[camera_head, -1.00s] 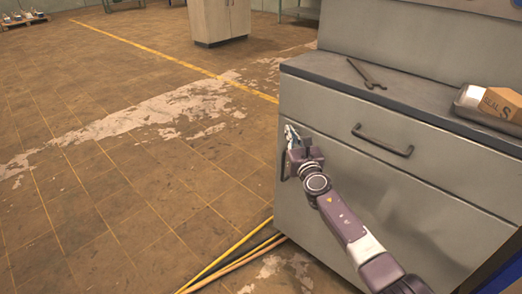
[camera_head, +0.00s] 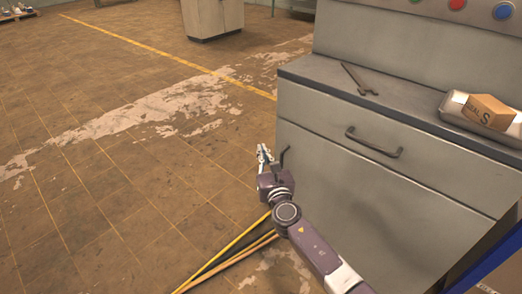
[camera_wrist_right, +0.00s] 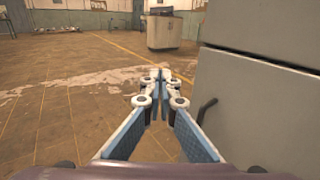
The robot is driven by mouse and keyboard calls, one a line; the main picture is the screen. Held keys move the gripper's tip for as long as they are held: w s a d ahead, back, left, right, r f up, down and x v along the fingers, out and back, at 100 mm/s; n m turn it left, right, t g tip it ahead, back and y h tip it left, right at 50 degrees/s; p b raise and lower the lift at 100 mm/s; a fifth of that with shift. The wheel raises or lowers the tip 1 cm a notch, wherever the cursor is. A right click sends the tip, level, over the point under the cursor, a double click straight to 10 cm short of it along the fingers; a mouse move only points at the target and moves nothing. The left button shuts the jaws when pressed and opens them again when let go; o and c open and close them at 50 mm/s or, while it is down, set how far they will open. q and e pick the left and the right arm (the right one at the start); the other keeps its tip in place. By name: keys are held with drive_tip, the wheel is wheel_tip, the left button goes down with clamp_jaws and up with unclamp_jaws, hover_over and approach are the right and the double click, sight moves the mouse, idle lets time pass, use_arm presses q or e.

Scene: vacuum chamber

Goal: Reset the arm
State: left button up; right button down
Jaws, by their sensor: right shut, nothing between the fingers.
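My right gripper (camera_head: 265,153) is beside the left edge of the grey cabinet (camera_head: 360,200), close to the dark handle of its lower door (camera_head: 284,158). It is shut and empty. In the right wrist view my right gripper (camera_wrist_right: 160,74) points ahead over the floor, its fingertips together. The cabinet front (camera_wrist_right: 255,110) and its door handle (camera_wrist_right: 206,109) stand to its right there. The fingers look apart from the handle. My left gripper is in neither view.
A wrench (camera_head: 358,79) and a tray (camera_head: 452,107) with a box marked S (camera_head: 488,110) are on the countertop. A drawer handle (camera_head: 374,142) juts from the cabinet front. Yellow cables (camera_head: 235,255) lie on the floor. The tiled floor to the left (camera_head: 90,200) is open.

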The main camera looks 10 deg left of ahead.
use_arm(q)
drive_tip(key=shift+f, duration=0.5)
use_arm(e)
drive_tip(key=shift+s+a, duration=0.1)
drive_tip(key=shift+s, duration=0.3)
